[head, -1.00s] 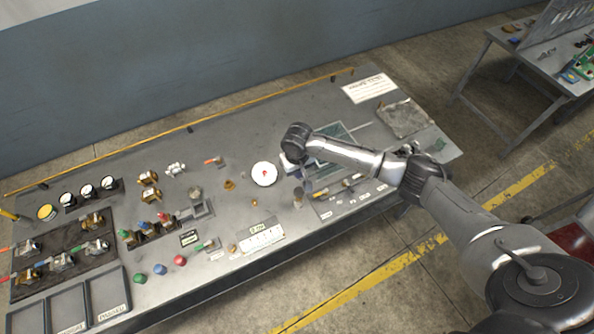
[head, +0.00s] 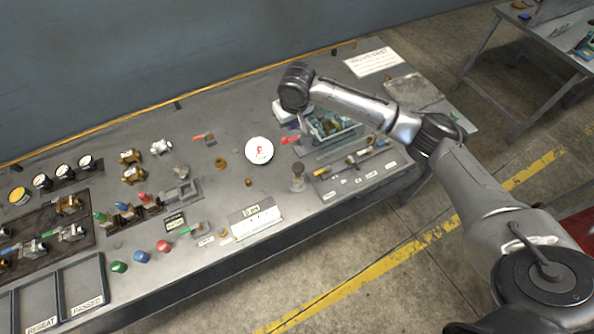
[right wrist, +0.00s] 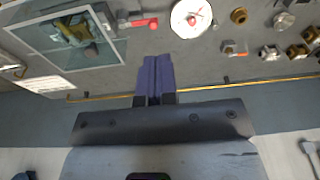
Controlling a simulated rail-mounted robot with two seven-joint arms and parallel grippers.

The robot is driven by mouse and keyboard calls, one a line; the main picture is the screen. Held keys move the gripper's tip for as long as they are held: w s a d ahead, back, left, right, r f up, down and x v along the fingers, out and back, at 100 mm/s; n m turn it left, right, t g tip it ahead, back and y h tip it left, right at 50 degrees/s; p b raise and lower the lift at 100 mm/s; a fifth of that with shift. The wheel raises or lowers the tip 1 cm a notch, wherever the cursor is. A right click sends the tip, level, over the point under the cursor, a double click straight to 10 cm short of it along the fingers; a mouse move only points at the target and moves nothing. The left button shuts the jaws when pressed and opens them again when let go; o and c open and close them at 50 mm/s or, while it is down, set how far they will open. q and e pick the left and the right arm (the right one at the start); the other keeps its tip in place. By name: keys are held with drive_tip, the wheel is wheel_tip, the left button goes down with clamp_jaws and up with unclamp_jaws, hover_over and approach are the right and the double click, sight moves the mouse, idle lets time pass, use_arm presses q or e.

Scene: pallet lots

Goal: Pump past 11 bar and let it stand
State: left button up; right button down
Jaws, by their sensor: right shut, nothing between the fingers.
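A round white dial gauge (head: 259,150) with a red mark at its middle lies on the bench; its reading is too small to tell. It also shows in the right wrist view (right wrist: 190,17). A red handle (head: 291,140) is between the dial and a clear-walled tank (head: 352,138) holding a brassy part. In the right wrist view the red handle (right wrist: 138,20) sits beside the tank (right wrist: 117,50). My right gripper (head: 303,122) is over the bench near the tank's back left corner. Its dark fingers (right wrist: 155,62) are together and empty, apart from the handle. My left gripper is out of view.
Valves, fittings and coloured caps (head: 142,256) crowd the bench's left half. A yellow rail (head: 110,130) runs along the back edge. A second table (head: 540,35) stands at the right.

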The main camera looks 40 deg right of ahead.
drive_tip(key=r+g, duration=0.1)
drive_tip(key=g, duration=0.1)
hover_over(297, 167)
use_arm(q)
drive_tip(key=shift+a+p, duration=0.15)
drive_tip(key=shift+p, duration=0.3)
use_arm(e)
drive_tip(key=shift+r+m, duration=0.2)
drive_tip(key=shift+m, duration=0.1)
wheel_tip(297, 167, down, 12)
drive_tip(key=shift+f, duration=0.1)
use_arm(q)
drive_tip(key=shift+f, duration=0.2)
use_arm(e)
drive_tip(key=shift+f, duration=0.95)
